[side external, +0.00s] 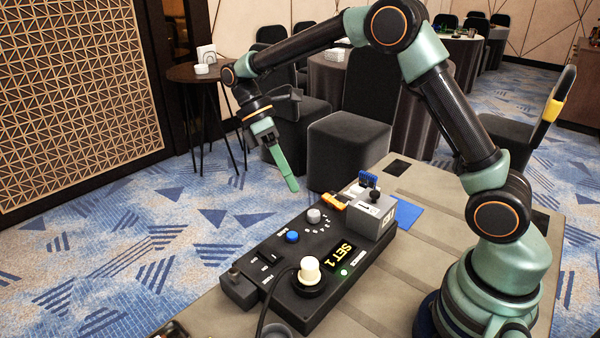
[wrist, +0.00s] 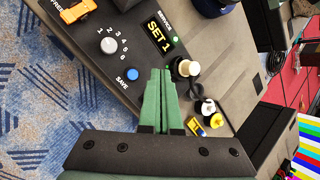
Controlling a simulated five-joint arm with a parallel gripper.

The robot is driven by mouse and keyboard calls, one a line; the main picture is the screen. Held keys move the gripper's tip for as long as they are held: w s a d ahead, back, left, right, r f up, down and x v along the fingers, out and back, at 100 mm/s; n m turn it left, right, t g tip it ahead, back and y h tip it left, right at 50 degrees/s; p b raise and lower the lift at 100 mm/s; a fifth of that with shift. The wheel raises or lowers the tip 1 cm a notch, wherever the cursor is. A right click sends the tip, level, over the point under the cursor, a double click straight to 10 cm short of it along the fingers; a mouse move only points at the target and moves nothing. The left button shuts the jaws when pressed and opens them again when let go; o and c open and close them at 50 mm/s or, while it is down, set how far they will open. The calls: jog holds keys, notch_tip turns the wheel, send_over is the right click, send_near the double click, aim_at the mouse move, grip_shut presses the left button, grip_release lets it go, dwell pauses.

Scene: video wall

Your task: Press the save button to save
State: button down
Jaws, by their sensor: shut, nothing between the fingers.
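The blue save button (side external: 292,237) is a small round cap on the dark control box (side external: 277,253), near its left edge. It also shows in the wrist view (wrist: 130,74), with its label beside it. My gripper (side external: 293,187) has long green fingers that are shut and empty. In the side view it hangs in the air above and behind the button, apart from the box. In the wrist view the closed fingertips (wrist: 161,72) appear to the right of the button. Nothing covers the button in either view.
A grey dial (side external: 314,215) with numbers, a lit SET 1 display (side external: 345,252) and a cream knob (side external: 309,268) with a cable share the box. An orange part (side external: 333,201) and a grey block (side external: 371,215) are at its far end. Small connectors (wrist: 205,106) lie near the fingers.

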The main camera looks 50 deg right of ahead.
aim_at(289, 233)
jog(key=shift+w+a+f+n+g, duration=0.15)
jog(key=shift+f+n+g, duration=0.25)
jog(key=shift+f, duration=0.3)
jog(key=shift+f, duration=4.4)
jog(key=shift+f, duration=0.1)
jog(key=shift+f, duration=0.35)
jog(key=shift+f, duration=0.45)
jog(key=shift+r, duration=0.9)
